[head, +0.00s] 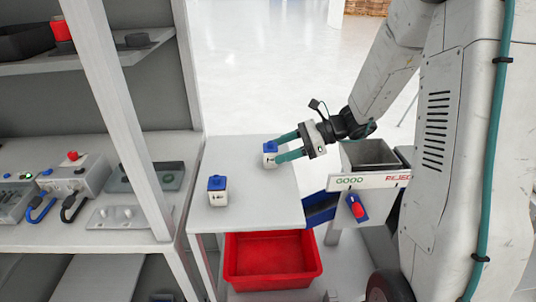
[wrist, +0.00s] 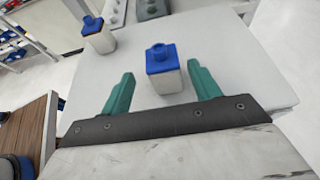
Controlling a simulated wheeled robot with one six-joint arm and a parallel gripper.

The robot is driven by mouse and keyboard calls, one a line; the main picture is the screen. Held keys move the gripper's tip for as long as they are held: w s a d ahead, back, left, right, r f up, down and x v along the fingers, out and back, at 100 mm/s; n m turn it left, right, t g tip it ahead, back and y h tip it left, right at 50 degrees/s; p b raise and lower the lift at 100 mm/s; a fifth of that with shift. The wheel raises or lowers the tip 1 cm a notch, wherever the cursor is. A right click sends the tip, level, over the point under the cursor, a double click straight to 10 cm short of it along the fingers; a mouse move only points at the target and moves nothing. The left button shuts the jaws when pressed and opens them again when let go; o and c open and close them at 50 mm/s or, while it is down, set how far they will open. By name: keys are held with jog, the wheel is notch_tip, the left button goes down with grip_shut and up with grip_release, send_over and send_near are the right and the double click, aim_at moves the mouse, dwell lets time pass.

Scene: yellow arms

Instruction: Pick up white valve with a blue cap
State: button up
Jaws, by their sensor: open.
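A white valve with a blue cap (head: 270,154) stands upright on the white table (head: 240,222). In the wrist view this valve (wrist: 162,68) is between and just ahead of the two green fingers of my gripper (wrist: 160,88). In the head view my gripper (head: 288,146) comes from the right, with its fingers around the valve's near and far sides. The gripper is open, and a gap shows beside the valve in the wrist view. A second white valve with a blue cap (head: 217,190) stands upright at the left of the table; the wrist view also shows it (wrist: 98,36).
A grey shelf (head: 150,150) with control boxes stands left of the table. Bins marked GOOD and REJECT (head: 368,181) are at the table's right. A red crate (head: 272,262) is below the front edge. The table between the valves is clear.

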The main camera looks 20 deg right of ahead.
jog(key=shift+w+x, duration=0.15)
jog(key=shift+x, duration=1.25)
jog(key=shift+w+x, duration=0.1)
jog(key=shift+x, duration=1.3)
jog(key=shift+d, duration=0.1)
jog(key=c, duration=1.1)
